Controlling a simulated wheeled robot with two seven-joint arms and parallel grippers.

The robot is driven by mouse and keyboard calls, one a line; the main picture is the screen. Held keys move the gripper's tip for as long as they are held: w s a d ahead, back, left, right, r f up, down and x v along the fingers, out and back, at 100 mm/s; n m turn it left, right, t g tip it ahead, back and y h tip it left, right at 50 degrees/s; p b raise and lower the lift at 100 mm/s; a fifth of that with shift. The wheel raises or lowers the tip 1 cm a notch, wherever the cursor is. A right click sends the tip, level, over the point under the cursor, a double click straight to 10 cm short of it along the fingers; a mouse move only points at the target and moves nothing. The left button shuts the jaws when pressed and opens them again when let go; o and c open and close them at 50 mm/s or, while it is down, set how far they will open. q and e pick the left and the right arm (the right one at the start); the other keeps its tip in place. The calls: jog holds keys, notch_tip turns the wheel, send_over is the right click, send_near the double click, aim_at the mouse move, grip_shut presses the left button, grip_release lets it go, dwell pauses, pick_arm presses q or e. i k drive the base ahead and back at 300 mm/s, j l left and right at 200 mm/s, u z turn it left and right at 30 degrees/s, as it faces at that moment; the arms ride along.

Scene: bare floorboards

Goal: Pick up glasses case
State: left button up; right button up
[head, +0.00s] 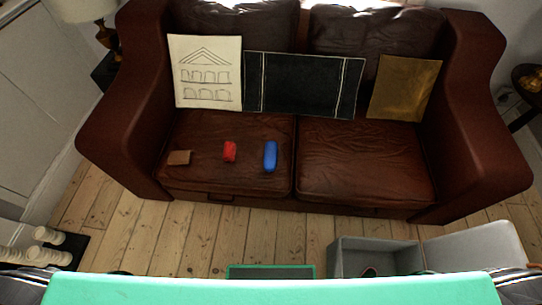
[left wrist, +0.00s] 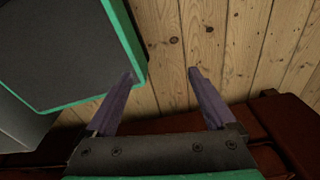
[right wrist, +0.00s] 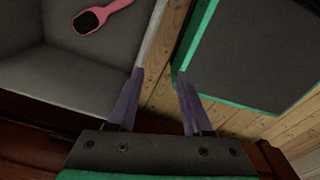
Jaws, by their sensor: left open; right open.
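A blue, elongated, rounded object (head: 270,156), which looks like the glasses case, lies on the left seat cushion of the brown leather sofa (head: 365,165). A smaller red object (head: 229,151) lies to its left, and a flat brown item (head: 179,157) lies further left. My left gripper (left wrist: 160,74) is open and empty above the floorboards. My right gripper (right wrist: 160,73) is open and empty near a grey box. Neither gripper shows in the head view, and the blue object shows in neither wrist view.
A grey open box (head: 375,244) stands on the floor at front right; a pink hairbrush (right wrist: 103,14) lies in it. A white drawing (head: 207,72), a dark panel (head: 303,84) and a gold cushion (head: 404,87) lean on the sofa back. The right seat cushion is clear.

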aim_at(270, 154)
jog(key=j+z, duration=0.35)
jog(key=j, duration=1.5)
jog(key=z, duration=1.7)
